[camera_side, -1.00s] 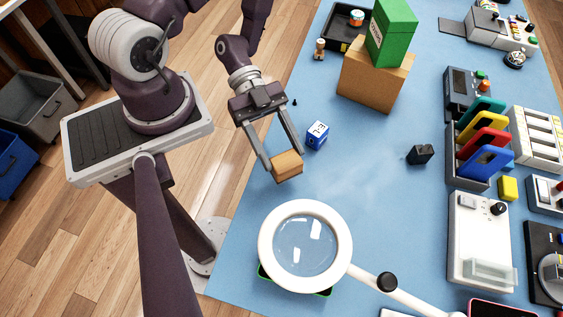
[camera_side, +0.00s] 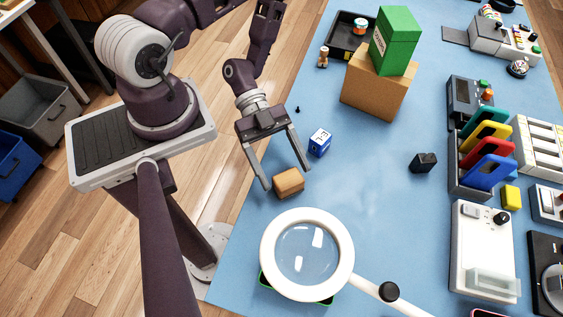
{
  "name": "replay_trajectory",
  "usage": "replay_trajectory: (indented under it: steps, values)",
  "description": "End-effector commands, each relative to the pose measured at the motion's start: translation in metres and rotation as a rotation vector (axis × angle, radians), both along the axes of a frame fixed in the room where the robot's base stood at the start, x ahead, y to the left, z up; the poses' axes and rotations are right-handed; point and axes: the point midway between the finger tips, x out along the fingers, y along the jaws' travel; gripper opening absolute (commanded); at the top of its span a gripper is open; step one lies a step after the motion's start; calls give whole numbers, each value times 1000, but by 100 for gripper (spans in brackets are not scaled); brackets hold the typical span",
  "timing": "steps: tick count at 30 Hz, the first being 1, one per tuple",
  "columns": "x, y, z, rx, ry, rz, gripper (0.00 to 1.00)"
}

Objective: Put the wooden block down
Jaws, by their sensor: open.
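The wooden block (camera_side: 289,182) is a small tan block near the left edge of the blue table mat (camera_side: 372,205). It appears to rest on the mat. My gripper (camera_side: 288,179) is open, its two long fingers spread wide with one on each side of the block. The left fingertip is a little apart from the block, and the right fingertip is beyond its upper right corner. The block's underside is hidden.
A blue-and-white cube (camera_side: 320,142) stands close to the right finger. A white ring magnifier (camera_side: 307,254) stands just below the block. A cardboard box with a green box (camera_side: 396,41) on top is behind. A black block (camera_side: 423,162) lies right; mat between is clear.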

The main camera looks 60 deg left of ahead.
Motion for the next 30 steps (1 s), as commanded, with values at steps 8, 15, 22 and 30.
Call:
replay_trajectory:
  steps: [8,15,22,30]
  values:
    - [2,50,22,5,-7,5,76]
    - [1,100,43,3,-3,2,76]
    - [41,125,42,205,-65,69,76]
    - [191,213,162,943,-242,780,76]
